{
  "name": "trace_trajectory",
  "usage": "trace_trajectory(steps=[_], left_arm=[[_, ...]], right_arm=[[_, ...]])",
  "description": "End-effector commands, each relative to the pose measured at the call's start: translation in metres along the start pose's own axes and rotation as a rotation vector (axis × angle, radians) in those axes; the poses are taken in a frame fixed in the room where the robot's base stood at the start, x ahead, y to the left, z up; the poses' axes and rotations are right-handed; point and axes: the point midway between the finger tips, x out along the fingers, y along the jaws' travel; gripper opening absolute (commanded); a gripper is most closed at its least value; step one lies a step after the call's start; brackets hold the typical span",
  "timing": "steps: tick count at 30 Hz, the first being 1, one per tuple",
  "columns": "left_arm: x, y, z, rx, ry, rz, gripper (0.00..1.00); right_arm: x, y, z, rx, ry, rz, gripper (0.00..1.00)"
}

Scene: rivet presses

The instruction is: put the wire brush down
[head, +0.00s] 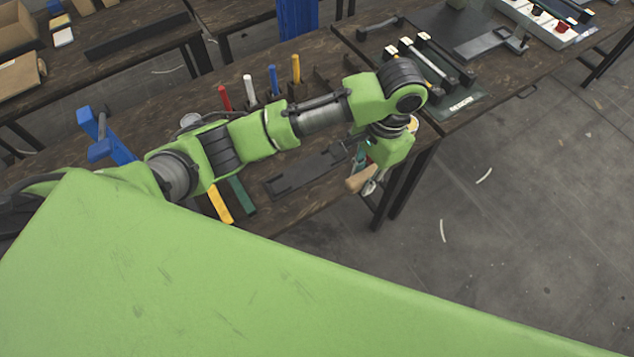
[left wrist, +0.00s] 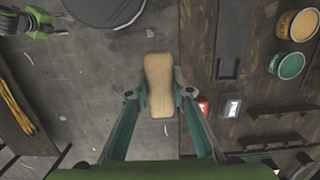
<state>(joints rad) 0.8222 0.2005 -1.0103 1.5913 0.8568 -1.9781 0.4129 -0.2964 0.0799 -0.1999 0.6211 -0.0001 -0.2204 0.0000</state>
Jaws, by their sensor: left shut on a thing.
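The wire brush shows its pale wooden body (head: 361,178) in the head view, just off the front edge of the dark wooden table. It also shows in the left wrist view (left wrist: 158,80), upright in the picture between the two fingertips. My left gripper (head: 367,171) is shut on it; its teal fingers also show in the left wrist view (left wrist: 159,92). In that view the brush has grey floor behind it, beside the table edge. The bristles cannot be made out.
The table (head: 310,205) holds a dark flat tray (head: 305,172) and a blue stand (head: 105,135). Open floor (head: 500,220) lies to the right.

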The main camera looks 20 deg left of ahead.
Motion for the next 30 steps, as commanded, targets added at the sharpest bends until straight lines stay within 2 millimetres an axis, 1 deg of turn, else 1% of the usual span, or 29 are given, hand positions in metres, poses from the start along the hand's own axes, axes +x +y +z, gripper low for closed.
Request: trace_trajectory(steps=[1,5,9,12,16,20,25,27,30], left_arm=[[0.003,-0.013,0.009,-0.004,-0.004,-0.002,0.01],[0.019,-0.04,0.026,-0.004,-0.005,-0.002,0.01],[0.049,-0.057,0.034,-0.002,-0.005,0.001,0.01],[0.064,-0.066,0.038,0.0,-0.003,0.0,0.01],[0.074,-0.071,0.039,0.002,0.0,0.0,0.01],[0.084,-0.079,0.044,-0.001,-0.002,-0.001,0.01],[0.109,-0.078,0.041,0.001,-0.002,0.001,0.01],[0.114,-0.079,0.04,0.001,0.0,0.0,0.01],[0.116,-0.079,0.039,0.003,0.002,0.0,0.01]], right_arm=[[-0.009,0.003,-0.004,-0.001,0.004,0.003,0.4],[-0.02,0.007,-0.006,-0.003,0.006,0.008,0.4],[-0.026,0.007,-0.004,-0.003,0.003,0.008,0.4],[-0.029,0.005,0.0,-0.002,-0.002,0.005,0.4],[-0.03,0.002,0.004,-0.001,-0.008,0.002,0.4],[-0.033,-0.002,0.003,0.001,-0.007,-0.003,0.4],[-0.035,-0.006,0.002,0.003,-0.006,-0.007,0.4],[-0.035,-0.006,0.001,0.003,-0.006,-0.008,0.4],[-0.035,-0.006,0.001,0.003,-0.006,-0.008,0.4]])
